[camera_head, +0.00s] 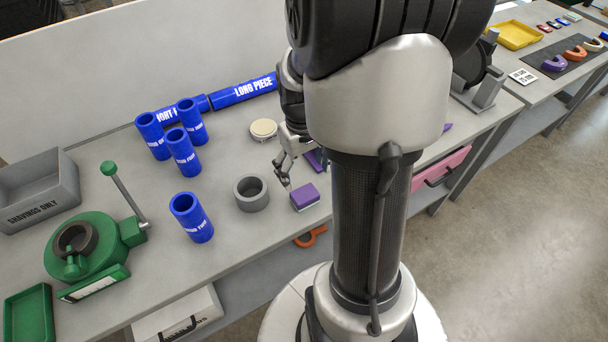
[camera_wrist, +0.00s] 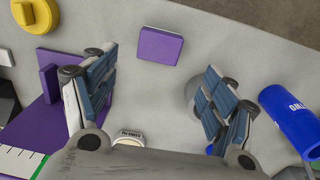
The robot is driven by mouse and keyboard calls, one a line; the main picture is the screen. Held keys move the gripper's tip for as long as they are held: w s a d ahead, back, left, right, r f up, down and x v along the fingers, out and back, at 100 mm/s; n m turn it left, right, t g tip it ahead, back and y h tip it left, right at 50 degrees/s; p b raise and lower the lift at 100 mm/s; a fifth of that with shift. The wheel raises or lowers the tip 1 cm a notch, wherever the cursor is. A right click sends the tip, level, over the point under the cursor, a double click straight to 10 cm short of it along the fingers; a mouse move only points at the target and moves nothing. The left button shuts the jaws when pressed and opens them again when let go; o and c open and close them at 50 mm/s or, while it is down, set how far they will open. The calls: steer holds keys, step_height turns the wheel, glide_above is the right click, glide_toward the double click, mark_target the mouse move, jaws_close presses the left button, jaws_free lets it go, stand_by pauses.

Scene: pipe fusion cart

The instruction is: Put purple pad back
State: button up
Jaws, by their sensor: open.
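The purple pad (camera_head: 305,199) is a small block with a pale lower side, lying on the grey bench near its front edge. In the wrist view the pad (camera_wrist: 161,46) lies flat, ahead of the fingertips and between their lines. My gripper (camera_head: 285,168) is open and empty, just behind the pad in the head view; its spread fingers also show in the wrist view (camera_wrist: 158,80). A purple base with an upright plate (camera_wrist: 50,83) stands to the left in the wrist view, partly behind the left finger. In the head view my arm hides most of this purple piece (camera_head: 316,160).
A grey ring (camera_head: 251,193) stands close left of the pad. Several blue pipe pieces (camera_head: 192,218) stand farther left. A cream disc (camera_head: 263,129) lies behind. A green clamp device (camera_head: 92,250) and a grey shavings bin (camera_head: 40,190) are at far left.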

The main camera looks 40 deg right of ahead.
steer(key=s+a+r+n+t, duration=0.1)
steer(key=a+r+t, duration=0.1)
steer(key=a+r, duration=0.85)
steer(key=s+a+r+n+t, duration=0.1)
steer(key=s+a+r+t, duration=0.1)
steer(key=s+a+r, duration=0.3)
steer(key=s+a, duration=0.3)
steer(key=a, duration=0.1)
steer(key=shift+s+a+r+n+t, duration=0.2)
steer(key=shift+r+n+t, duration=0.1)
steer(key=shift+r+n, duration=0.1)
steer(key=shift+w, duration=0.1)
